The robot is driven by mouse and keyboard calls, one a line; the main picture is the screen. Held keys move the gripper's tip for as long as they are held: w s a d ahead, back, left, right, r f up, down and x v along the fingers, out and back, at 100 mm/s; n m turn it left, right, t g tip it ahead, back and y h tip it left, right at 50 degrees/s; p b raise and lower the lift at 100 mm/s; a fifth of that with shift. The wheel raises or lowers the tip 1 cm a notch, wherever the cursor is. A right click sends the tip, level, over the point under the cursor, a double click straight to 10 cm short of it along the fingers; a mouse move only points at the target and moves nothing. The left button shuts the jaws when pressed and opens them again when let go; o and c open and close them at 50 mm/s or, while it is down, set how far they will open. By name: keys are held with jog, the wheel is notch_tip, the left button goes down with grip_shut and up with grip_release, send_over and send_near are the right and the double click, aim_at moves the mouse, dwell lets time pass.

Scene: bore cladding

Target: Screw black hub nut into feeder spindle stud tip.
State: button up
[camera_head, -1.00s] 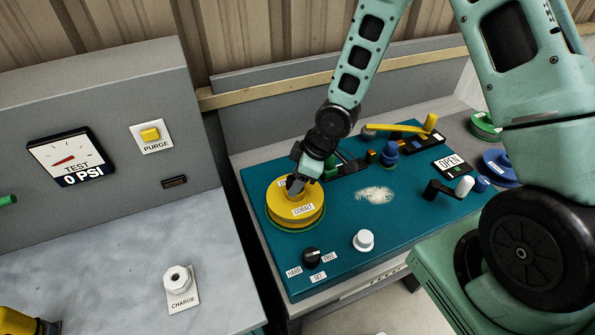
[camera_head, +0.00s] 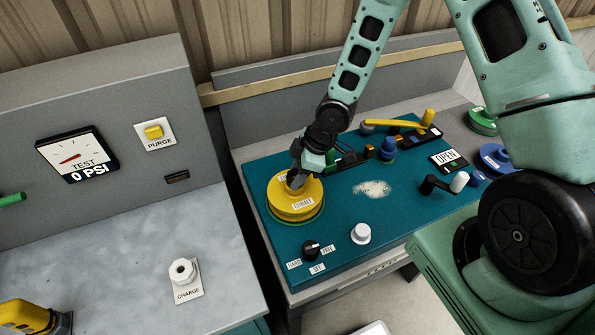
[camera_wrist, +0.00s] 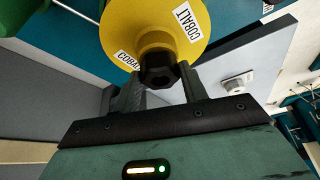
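The black hub nut (camera_wrist: 158,70) shows in the wrist view at the hub of a yellow spool (camera_wrist: 152,28) labelled COBALT. My gripper (camera_wrist: 160,74) has one finger on each side of the nut, and the fingertips appear to close on it. In the head view, my gripper (camera_head: 295,180) reaches down onto the centre of the yellow spool (camera_head: 298,208), which sits at the left of the teal panel. The gripper hides the nut there. The spindle stud tip is hidden behind the nut, so I cannot tell how far the nut is threaded.
The teal panel (camera_head: 330,215) also carries a black knob (camera_head: 311,248), a white knob (camera_head: 360,234), a black crank (camera_head: 435,185) and a yellow lever (camera_head: 395,124). Blue (camera_head: 494,158) and green (camera_head: 481,120) spools stand at right. A grey bench (camera_head: 100,240) is at left.

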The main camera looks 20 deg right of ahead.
jog(key=shift+f+m+b, duration=0.2)
jog(key=shift+m+b, duration=0.3)
jog(key=shift+b, duration=0.35)
jog(key=shift+r+m+t, duration=0.2)
jog(key=shift+m+t, duration=0.1)
jog(key=shift+m, duration=0.1)
jog(key=shift+b, duration=0.3)
jog(key=shift+f+m+b, duration=0.2)
jog(key=shift+m+b, duration=0.1)
jog(key=shift+b, duration=0.15)
jog(key=shift+s+a+m+t+h+b, duration=0.1)
jog(key=shift+m+t+h+b, duration=0.2)
jog(key=shift+b, duration=0.15)
jog(key=shift+r+m, duration=0.2)
jog(key=shift+m, duration=0.1)
